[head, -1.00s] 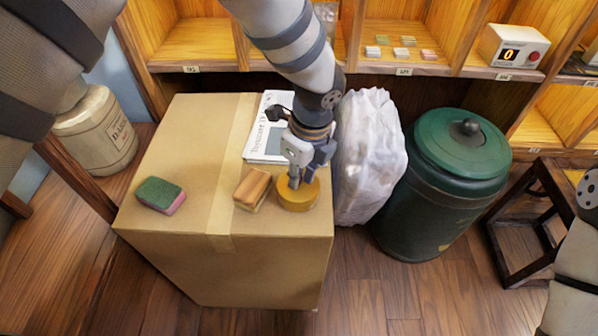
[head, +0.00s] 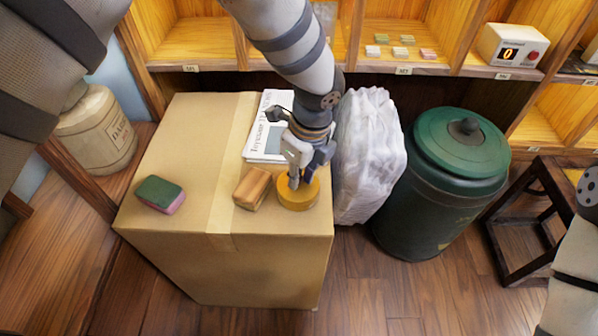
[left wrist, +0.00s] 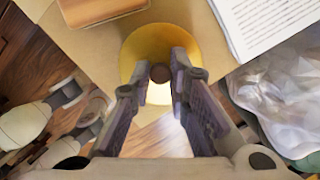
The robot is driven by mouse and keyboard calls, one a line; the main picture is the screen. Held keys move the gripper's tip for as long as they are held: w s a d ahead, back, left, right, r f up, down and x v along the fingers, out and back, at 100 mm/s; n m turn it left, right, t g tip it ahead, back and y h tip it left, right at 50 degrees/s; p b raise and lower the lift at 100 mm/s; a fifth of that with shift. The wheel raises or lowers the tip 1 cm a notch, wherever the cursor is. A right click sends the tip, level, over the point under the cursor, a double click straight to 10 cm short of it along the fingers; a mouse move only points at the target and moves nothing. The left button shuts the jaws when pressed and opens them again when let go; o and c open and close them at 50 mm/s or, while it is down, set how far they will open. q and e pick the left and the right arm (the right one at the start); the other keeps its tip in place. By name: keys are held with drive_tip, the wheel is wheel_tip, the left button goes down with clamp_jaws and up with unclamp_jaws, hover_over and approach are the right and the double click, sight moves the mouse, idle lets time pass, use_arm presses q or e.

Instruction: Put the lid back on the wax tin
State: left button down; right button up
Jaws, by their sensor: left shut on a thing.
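The round yellow wax tin (head: 299,201) stands near the right front edge of a cardboard box. My left gripper (head: 299,182) points down at the top of the tin. In the left wrist view its fingertips (left wrist: 160,88) are closed on a small dark brown knob (left wrist: 160,73) at the middle of a round yellow surface (left wrist: 143,47). The knob looks like that of the lid. The fingers hide part of the yellow top, and I cannot tell whether the lid is seated on the tin or just above it. My right gripper is out of view.
A wooden-looking block (head: 252,188) lies close left of the tin, and a green and pink sponge (head: 160,194) farther left. A newspaper (head: 266,136) lies behind on the cardboard box (head: 190,145). A white plastic bag (head: 368,160) and green bin (head: 440,190) stand to the right.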

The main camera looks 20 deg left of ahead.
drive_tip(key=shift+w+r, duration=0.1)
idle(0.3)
use_arm(q)
drive_tip(key=c, duration=1)
unclamp_jaws()
drive_tip(key=shift+o, duration=0.2)
drive_tip(key=shift+r+p, duration=1.1)
drive_tip(key=shift+r, duration=2.45)
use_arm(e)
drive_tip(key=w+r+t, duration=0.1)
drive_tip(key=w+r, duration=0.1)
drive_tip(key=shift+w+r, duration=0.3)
use_arm(q)
clamp_jaws()
